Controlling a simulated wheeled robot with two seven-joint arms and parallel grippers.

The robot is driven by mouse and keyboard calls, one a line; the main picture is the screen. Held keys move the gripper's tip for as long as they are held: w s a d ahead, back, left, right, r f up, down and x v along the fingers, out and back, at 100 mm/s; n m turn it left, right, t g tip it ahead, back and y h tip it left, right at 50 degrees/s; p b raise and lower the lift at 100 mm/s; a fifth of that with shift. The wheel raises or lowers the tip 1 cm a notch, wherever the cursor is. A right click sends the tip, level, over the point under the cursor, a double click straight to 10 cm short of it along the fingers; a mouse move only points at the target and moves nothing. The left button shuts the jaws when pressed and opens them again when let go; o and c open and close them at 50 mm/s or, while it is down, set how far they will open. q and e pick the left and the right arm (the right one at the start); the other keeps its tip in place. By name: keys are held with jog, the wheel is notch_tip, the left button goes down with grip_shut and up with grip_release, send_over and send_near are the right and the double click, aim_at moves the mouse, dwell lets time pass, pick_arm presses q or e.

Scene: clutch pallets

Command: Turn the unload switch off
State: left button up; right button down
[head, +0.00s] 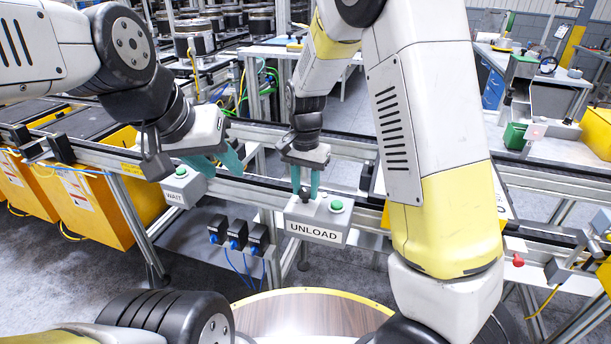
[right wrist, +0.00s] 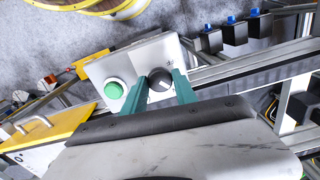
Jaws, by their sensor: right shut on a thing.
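The UNLOAD box (head: 318,222) is a grey switch box on the rail at the centre of the head view. It has a green button (head: 336,206) and a black rotary switch (head: 304,194). My right gripper (head: 305,184) points down at the box and is shut on the black switch. In the right wrist view, its teal fingers sit on both sides of the switch knob (right wrist: 160,80), which has a white mark. The green button (right wrist: 115,90) is beside them, untouched. My left gripper (head: 218,162) is open and appears empty beside the WAIT box (head: 185,188).
Blue-and-black plug sockets (head: 237,235) hang below the rail, left of the UNLOAD box. Yellow bins (head: 95,205) stand under the conveyor at left. A red knob (head: 518,260) is on the rail at right.

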aim_at(305, 191)
jog(key=n, duration=0.5)
jog(key=shift+n, duration=2.5)
jog(key=c, duration=1)
grip_release()
jog(key=shift+o, duration=0.2)
jog(key=shift+r, duration=0.1)
notch_tip(305, 191, up, 8)
jog(key=shift+f, duration=0.15)
